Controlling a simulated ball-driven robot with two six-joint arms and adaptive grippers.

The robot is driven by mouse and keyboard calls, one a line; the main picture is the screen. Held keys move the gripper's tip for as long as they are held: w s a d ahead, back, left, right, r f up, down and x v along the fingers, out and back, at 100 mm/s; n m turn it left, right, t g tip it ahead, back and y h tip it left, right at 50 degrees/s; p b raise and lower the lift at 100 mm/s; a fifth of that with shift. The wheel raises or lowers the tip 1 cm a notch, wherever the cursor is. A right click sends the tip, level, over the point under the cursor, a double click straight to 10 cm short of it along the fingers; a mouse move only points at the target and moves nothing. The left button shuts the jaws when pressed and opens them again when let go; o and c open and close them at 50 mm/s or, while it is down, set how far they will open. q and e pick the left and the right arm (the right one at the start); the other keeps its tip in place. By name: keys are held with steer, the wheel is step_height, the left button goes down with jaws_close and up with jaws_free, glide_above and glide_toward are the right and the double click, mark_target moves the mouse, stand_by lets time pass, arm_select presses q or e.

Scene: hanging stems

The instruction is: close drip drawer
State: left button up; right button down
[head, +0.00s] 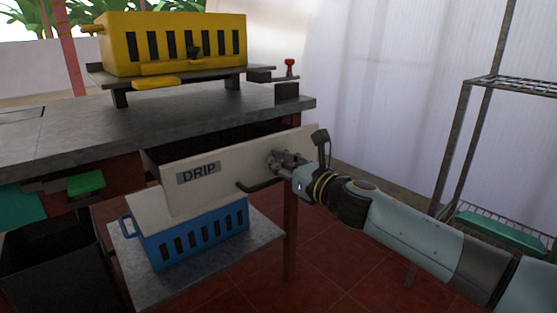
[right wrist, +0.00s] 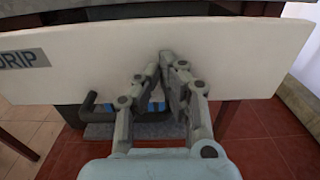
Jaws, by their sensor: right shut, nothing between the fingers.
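The drip drawer (head: 225,172) is a pale drawer with a "DRIP" label, under the grey bench top. It stands pulled out, with a dark gap behind its front panel. A dark bar handle (head: 262,186) sits low on its front. My right gripper (head: 281,160) is shut and empty at the right part of the front panel, right of the handle. In the right wrist view the shut fingertips (right wrist: 165,56) are at the white panel (right wrist: 200,75); whether they touch it I cannot tell. The handle's end (right wrist: 90,101) shows left of the fingers. My left gripper is not in view.
A yellow crate (head: 172,43) stands on a raised platform on the bench (head: 60,130). A blue crate (head: 197,236) is on a low shelf below the drawer. A black bin (head: 50,262) stands at left, a wire rack (head: 470,130) at right.

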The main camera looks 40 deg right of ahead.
glide_toward(240, 141)
steer(key=s+a+r, duration=0.2)
steer(key=shift+s+a, duration=0.25)
steer(key=shift+s, duration=0.15)
steer(key=w, duration=0.2)
steer(key=w+b, duration=0.1)
steer(key=w, duration=0.4)
steer(key=shift+w+a+f+b, duration=0.2)
steer(key=shift+a+f+b, duration=0.1)
steer(key=shift+b, duration=0.1)
steer(key=shift+w+r, duration=0.15)
steer(key=shift+w, duration=0.05)
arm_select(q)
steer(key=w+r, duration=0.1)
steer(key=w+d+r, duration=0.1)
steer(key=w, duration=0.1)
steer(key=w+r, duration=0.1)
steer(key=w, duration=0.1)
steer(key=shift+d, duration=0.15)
arm_select(e)
steer(key=shift+w+r, duration=0.1)
steer(key=shift+r, duration=0.1)
steer(key=shift+d, duration=0.1)
